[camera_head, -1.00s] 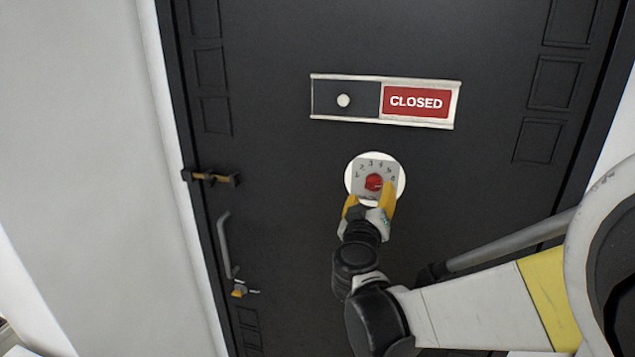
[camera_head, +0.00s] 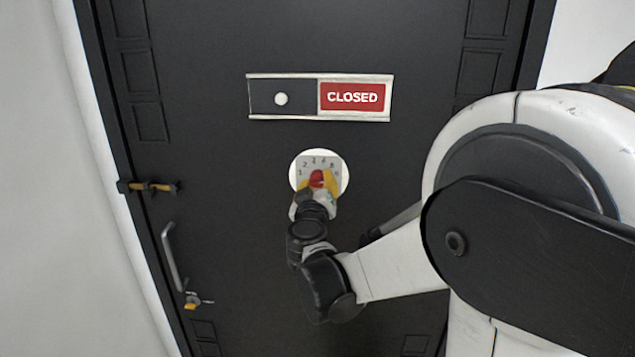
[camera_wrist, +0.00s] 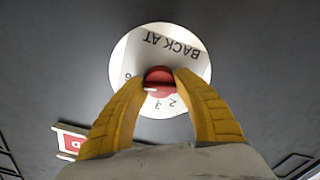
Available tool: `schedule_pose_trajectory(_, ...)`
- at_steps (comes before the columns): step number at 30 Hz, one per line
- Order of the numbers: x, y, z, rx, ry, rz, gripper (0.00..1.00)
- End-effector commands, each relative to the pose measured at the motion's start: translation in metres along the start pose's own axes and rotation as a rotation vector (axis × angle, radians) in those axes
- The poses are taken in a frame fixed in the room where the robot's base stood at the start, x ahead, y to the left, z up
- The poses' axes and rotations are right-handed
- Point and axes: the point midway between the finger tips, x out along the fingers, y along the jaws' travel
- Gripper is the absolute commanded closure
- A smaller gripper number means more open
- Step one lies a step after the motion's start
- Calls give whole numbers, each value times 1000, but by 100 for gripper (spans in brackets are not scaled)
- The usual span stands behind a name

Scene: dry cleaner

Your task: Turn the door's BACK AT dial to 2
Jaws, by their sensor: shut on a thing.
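The BACK AT dial (camera_head: 341,180) is a white disc with numbers on the black door, below the CLOSED sign. Its red knob (camera_head: 316,176) sits at the centre. My gripper (camera_head: 317,184) reaches it from below, with its yellow fingers shut on the knob. In the wrist view the knob (camera_wrist: 159,77) is between the two fingertips (camera_wrist: 160,82). The BACK AT lettering appears upside down there. A pale mark on the knob lies toward its lower left in that view. The fingers cover some numbers, and I cannot tell exactly which number the mark faces.
The CLOSED sign (camera_head: 352,97) with a slider knob (camera_head: 281,99) is above the dial. A latch (camera_head: 150,186) and a door handle (camera_head: 173,257) are at the door's left side. My arm fills the right of the head view. The door around the dial is otherwise flat.

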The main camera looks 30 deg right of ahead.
Motion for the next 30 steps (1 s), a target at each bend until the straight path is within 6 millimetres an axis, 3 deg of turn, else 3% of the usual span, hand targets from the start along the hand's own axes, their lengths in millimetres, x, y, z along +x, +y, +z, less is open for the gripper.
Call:
schedule_pose_trajectory(11, 0, 0, 0, -110, 0, 0, 95)
schedule_pose_trajectory(30, 0, 0, 0, -686, 0, 0, 96)
